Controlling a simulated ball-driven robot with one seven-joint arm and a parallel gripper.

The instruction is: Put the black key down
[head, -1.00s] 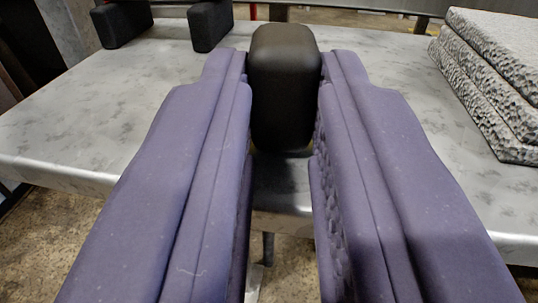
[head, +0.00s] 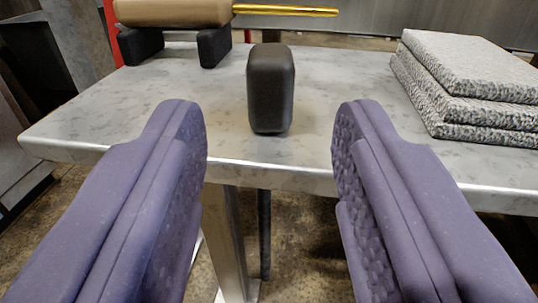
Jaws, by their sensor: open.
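The black key (head: 271,88) is a rounded dark block. It stands upright on the grey metal table (head: 325,155), near its front edge. My gripper (head: 268,125) is open, with its two purple padded fingers spread wide to the left and right. The fingers are empty and apart from the key, which shows beyond and between them. The key's lower end meets the tabletop and no part of it is covered by the fingers.
A stack of grey speckled slabs (head: 465,85) lies at the table's right. At the back left, a tan cylinder (head: 172,12) with a gold rod (head: 285,10) lies over two black blocks (head: 214,47). The tabletop around the key is clear.

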